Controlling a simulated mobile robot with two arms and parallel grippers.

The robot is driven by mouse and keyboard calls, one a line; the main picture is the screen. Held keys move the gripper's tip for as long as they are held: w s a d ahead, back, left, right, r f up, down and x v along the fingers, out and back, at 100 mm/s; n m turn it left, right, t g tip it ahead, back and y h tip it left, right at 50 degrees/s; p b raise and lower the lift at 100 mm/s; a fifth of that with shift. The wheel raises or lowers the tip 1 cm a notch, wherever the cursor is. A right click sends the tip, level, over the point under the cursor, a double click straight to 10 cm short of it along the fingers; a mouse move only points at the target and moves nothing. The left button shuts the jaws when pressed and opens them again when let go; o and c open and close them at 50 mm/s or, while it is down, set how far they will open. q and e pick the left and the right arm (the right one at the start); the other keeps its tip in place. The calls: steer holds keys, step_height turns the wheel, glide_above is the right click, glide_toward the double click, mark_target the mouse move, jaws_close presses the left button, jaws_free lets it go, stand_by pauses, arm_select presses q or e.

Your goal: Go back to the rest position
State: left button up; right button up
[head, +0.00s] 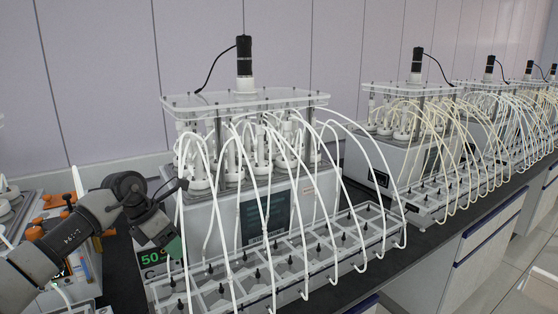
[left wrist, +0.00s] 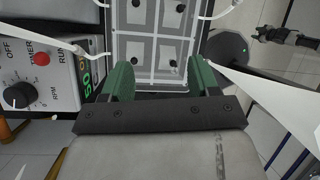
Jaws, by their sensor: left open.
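My left gripper (head: 176,248) is at the left in the head view, at the front left corner of the nearest reactor unit (head: 226,218). It is close to the green "50" display (head: 152,259). In the left wrist view its two green fingers (left wrist: 162,78) stand wide apart with nothing between them. Beyond them lies the clear rack (left wrist: 150,50) with grey square cells and black fittings. My right gripper is not seen in the head view; a dark jointed part at the right of the left wrist view may belong to my right arm, but its jaws cannot be made out.
White tubes (head: 266,205) arch from the reactor top down to the rack (head: 375,222), close to my left gripper. A control panel with a red button (left wrist: 42,58) is at the left in the wrist view. More reactors (head: 412,140) line the bench to the right. Orange-handled items (head: 60,215) stand at the left.

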arm_select(q)
steer(key=s+d+n+t+h, duration=0.3)
steer(key=d+n+t+h, duration=0.15)
steer(key=d+h, duration=0.4)
steer(key=s+d+n+t+h, duration=0.4)
steer(key=d+n+h, duration=0.15)
steer(key=d, duration=0.65)
steer(key=s+a+f+n+t+y, duration=0.35)
steer(key=a+f+n+y, duration=0.25)
steer(key=n+y, duration=0.5)
steer(key=s+a+f+n+t+y, duration=0.2)
steer(key=s+a+f+n+y, duration=0.35)
steer(key=n, duration=0.95)
steer(key=s+a+f+n+g+y, duration=0.1)
steer(key=s+a+f+n+g, duration=0.1)
steer(key=s+f+g, duration=0.35)
steer(key=s+a+f+n+g, duration=0.2)
steer(key=s+n+g, duration=0.1)
steer(key=s, duration=0.6)
steer(key=s+a+f+n+g+y, duration=0.1)
steer(key=s+a+f+n+g, duration=0.1)
steer(key=s+f+g, duration=0.35)
step_height(320, 180, down, 23)
steer(key=s, duration=0.2)
steer(key=s+a+f, duration=0.2)
steer(key=s+f, duration=1.5)
steer(key=shift+a+f+g, duration=0.2)
steer(key=shift+f+g, duration=0.2)
